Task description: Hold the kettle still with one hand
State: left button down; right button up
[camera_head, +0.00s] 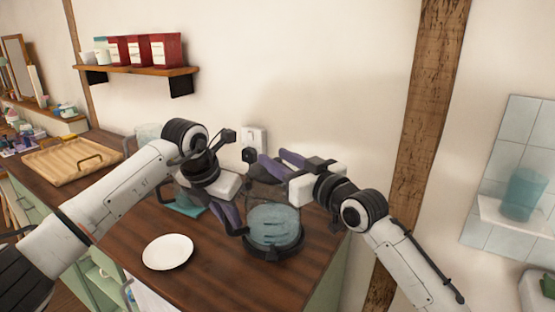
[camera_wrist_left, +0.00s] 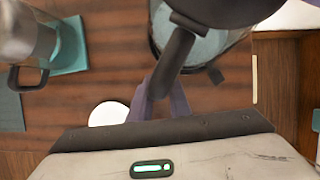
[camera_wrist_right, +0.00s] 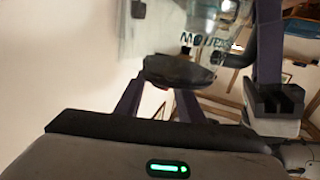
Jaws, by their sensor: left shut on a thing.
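The glass kettle (camera_head: 272,222) holds pale blue liquid and stands upright on a dark round base on the wooden counter. My left gripper (camera_head: 238,226) is shut on the kettle's black handle, on the kettle's left side. In the left wrist view the handle (camera_wrist_left: 173,58) runs between its fingers. My right gripper (camera_head: 281,163) is open, its two purple fingers apart above and behind the kettle's upper part. The right wrist view shows clear glass (camera_wrist_right: 165,35) and a dark part (camera_wrist_right: 180,70) just beyond its fingers; I cannot tell whether they touch. The right gripper partly hides the kettle's top.
A white plate (camera_head: 167,252) lies front left of the kettle. A metal jug (camera_wrist_left: 22,35) stands on a teal mat (camera_wrist_left: 70,50), near my left gripper. A wooden tray (camera_head: 62,160) lies further left. A wall socket (camera_head: 254,137) is behind. The counter ends just right of the kettle.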

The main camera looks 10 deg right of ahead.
jog(key=shift+w+a, duration=0.1)
jog(key=shift+w, duration=0.1)
grip_shut()
dwell(0.3)
